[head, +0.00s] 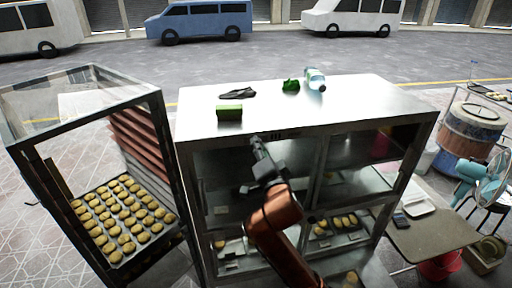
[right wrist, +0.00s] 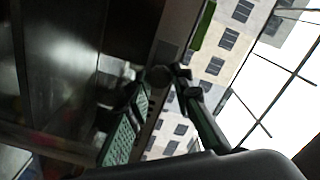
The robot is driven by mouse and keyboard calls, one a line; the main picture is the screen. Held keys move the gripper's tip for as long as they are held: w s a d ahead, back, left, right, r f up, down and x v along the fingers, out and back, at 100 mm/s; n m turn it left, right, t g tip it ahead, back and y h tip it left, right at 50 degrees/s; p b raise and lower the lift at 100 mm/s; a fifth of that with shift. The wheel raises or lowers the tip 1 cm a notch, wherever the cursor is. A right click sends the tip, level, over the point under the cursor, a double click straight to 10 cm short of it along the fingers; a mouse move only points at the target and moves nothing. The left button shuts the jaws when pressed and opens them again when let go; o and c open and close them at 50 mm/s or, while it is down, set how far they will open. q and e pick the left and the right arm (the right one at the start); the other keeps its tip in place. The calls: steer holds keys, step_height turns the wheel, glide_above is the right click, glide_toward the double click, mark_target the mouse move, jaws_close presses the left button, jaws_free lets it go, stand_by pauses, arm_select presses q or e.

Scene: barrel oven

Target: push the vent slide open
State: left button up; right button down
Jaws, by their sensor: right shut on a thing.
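The vent slide shows as a dark strip (head: 285,134) under the front top edge of the metal display cabinet (head: 190,130). My right gripper (head: 257,143) reaches up in front of the cabinet, with its tips at that edge. In the right wrist view, a small round dark knob (right wrist: 160,76), seemingly the slide's, sits between the fingertips of my right gripper (right wrist: 164,83). The fingers are closed on it. The gripper hides part of the strip in the head view, and I cannot tell how far the slide is open. My left gripper is not in view.
A green box (head: 229,112), a dark item (head: 238,93), a green crumpled item (head: 291,85) and a bottle (head: 315,79) lie on the cabinet top. A glass case with a pastry tray (head: 117,261) stands left. A barrel (head: 471,128) and blue fan (head: 485,178) stand right.

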steer(key=shift+a+r, duration=0.1)
steer(key=shift+a, duration=0.1)
steer(key=c, duration=2.2)
jaws_free()
steer(key=o, duration=0.5)
steer(key=shift+a, duration=0.1)
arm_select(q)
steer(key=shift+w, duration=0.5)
arm_select(e)
steer(key=v, duration=1.2)
